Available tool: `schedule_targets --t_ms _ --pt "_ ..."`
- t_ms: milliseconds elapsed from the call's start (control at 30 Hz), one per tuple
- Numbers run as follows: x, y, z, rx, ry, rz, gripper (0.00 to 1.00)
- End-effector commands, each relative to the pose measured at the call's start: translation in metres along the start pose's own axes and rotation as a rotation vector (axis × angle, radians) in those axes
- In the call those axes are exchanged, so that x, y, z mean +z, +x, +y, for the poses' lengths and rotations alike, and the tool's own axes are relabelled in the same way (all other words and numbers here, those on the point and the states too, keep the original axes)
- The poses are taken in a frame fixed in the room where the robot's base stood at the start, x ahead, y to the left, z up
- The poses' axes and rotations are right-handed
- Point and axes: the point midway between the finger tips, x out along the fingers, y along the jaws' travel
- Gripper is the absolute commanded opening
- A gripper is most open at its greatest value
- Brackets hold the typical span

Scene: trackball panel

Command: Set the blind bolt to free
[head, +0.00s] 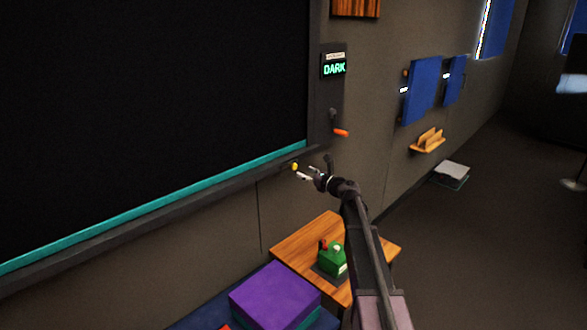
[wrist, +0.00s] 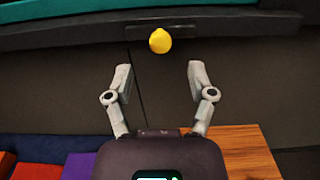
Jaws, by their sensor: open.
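A round yellow knob (head: 295,166), which looks like the blind bolt's handle, sits on the dark sill below the black blind (head: 150,100). In the wrist view the yellow knob (wrist: 160,40) stands out from a small dark plate (wrist: 198,32) under the teal bar. Any free or locked marking is too small to read. My gripper (head: 304,172) is open and empty, just short of the knob. In the wrist view my gripper (wrist: 158,72) has its fingers spread either side of the knob's line, with the knob beyond the fingertips and apart from them.
A teal bar (head: 150,211) runs along the blind's lower edge. Below are a wooden table (head: 300,240) with a green box (head: 331,261) and a purple cushion (head: 275,296).

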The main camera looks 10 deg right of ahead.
Motion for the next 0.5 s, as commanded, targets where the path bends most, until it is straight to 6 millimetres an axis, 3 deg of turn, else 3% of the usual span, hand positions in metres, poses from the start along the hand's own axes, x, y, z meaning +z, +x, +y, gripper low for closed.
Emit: schedule_targets --t_ms 200,500 --pt "0.0 0.035 -0.001 0.001 0.0 0.0 0.71" --pt "0.0 0.06 0.0 0.0 0.0 0.0 0.71"
